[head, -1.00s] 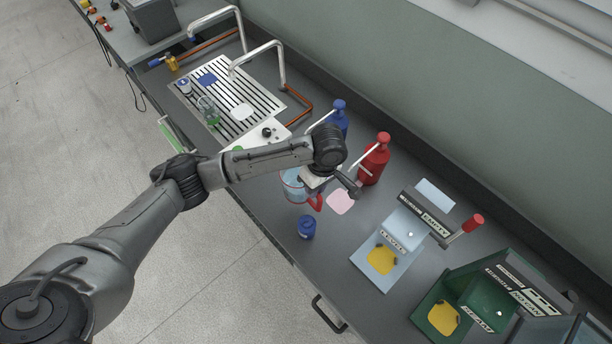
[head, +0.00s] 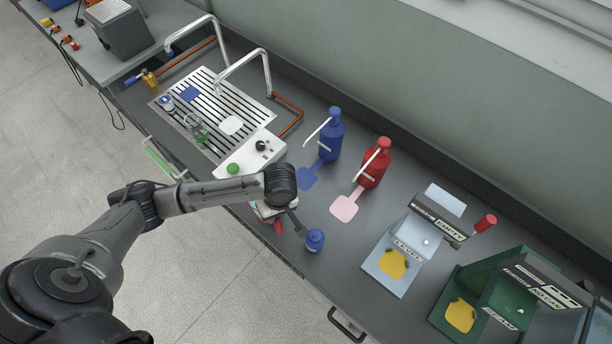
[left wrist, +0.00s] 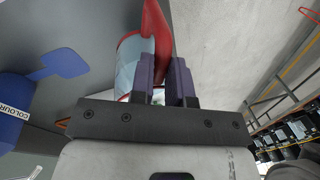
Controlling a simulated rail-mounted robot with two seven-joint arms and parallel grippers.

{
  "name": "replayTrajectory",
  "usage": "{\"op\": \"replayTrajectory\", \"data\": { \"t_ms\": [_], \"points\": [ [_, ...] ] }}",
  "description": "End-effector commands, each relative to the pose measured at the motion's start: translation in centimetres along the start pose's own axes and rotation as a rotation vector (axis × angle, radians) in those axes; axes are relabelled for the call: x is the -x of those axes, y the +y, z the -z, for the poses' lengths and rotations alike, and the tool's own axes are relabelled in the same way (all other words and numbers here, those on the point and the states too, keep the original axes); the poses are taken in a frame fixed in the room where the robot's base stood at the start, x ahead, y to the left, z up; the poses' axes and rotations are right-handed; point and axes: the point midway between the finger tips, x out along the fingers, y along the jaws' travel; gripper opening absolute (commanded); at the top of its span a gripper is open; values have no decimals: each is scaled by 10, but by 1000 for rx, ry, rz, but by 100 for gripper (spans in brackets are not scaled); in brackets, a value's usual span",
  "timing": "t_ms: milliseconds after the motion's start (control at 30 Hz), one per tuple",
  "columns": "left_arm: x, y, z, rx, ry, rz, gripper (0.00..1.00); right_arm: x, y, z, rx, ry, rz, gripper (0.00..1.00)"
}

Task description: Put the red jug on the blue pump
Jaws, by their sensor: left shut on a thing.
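The red jug (head: 278,229) is a clear vessel with red rim and handle, mostly hidden under my wrist in the head view. My left gripper (left wrist: 167,80) is shut on its red handle; the jug's clear body (left wrist: 130,50) shows beside the fingers in the left wrist view. The blue pump (head: 330,137) is a blue bottle with a pale spout, standing at the back of the bench. A flat blue pad (head: 308,178) lies in front of it, bare, to the right of and behind the jug. The pad (left wrist: 62,64) and pump (left wrist: 12,112) also show in the left wrist view.
A red pump (head: 376,165) with a pink pad (head: 346,207) stands right of the blue one. A small blue canister (head: 315,240) stands near the bench's front, close to my wrist. A white control box (head: 250,153) and slotted drain (head: 215,110) lie left; seamers stand right.

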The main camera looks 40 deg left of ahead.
Motion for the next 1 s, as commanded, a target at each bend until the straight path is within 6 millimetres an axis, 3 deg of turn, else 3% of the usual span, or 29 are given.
{"op": "replayTrajectory", "data": {
  "t_ms": [167,700,1000],
  "points": [
    [0,13,8,12,-1,-5,0,-2,1,-1,3,0,-3,43],
    [23,124,56,14,0,-4,0,-14,-1,-4,-3,0,1,43],
    [28,150,68,11,-1,-3,0,-17,-2,-5,-7,1,4,43]
  ]
}}
